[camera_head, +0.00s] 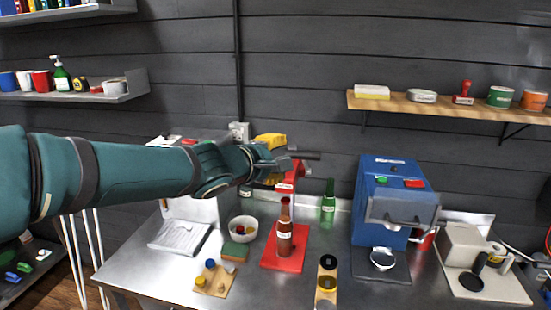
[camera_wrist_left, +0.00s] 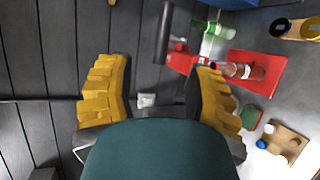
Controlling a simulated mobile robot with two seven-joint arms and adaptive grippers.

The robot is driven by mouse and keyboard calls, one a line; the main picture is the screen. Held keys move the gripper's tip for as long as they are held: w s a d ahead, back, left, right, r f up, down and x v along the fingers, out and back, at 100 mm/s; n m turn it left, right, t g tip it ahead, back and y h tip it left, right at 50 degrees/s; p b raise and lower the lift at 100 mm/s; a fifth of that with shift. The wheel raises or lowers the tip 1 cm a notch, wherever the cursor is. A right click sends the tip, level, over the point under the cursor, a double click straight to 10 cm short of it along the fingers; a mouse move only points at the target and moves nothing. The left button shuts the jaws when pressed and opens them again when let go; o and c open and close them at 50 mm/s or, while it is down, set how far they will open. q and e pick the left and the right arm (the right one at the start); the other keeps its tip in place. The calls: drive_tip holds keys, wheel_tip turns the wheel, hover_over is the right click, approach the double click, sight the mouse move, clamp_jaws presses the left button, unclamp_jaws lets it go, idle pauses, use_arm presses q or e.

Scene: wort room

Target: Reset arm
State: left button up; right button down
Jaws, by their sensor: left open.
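My left arm comes in from the left in the head view, raised over the steel table (camera_head: 150,280). My left gripper (camera_head: 274,155) has yellow fingers and is in front of the top of a red bench device (camera_head: 286,187) with a dark lever; I cannot tell whether they touch. In the left wrist view the gripper (camera_wrist_left: 160,92) is open, its two fingers wide apart with nothing between them but the wall behind and a white outlet. A brown bottle (camera_head: 285,235) stands upright on the device's red base. My right gripper is not in view.
A green bottle (camera_head: 328,202) stands behind, right of the red device. A blue machine (camera_head: 392,205), a white bowl (camera_head: 243,229), a wooden block with small stoppers (camera_head: 215,279) and a grey-beige scale-like unit (camera_head: 468,248) crowd the table. A wooden shelf (camera_head: 440,106) is on the wall.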

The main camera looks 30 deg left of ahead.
use_arm(q)
drive_tip(key=shift+s, duration=0.15)
idle(0.4)
drive_tip(key=d+f+m+g+h+b, duration=0.1)
drive_tip(key=d+f+m+g+b, duration=0.2)
drive_tip(key=f, duration=1.2)
drive_tip(key=d+f+m+g+h+b, duration=0.1)
drive_tip(key=d+f+m+g, duration=0.3)
drive_tip(key=f, duration=1.2)
drive_tip(key=s+d+f+m+g+b, duration=0.2)
drive_tip(key=s+d+f+m, duration=0.2)
drive_tip(key=s+f, duration=0.4)
drive_tip(key=s+d+f+m+g+b, duration=0.2)
drive_tip(key=s+f, duration=0.7)
drive_tip(key=f, duration=1)
drive_tip(key=d+m+g, duration=0.1)
drive_tip(key=d+m, duration=0.1)
drive_tip(key=shift+s+d+f+m+g+y+b, duration=0.15)
drive_tip(key=shift+s+f+m+g+y+b, duration=0.15)
drive_tip(key=shift+f+y+b, duration=0.1)
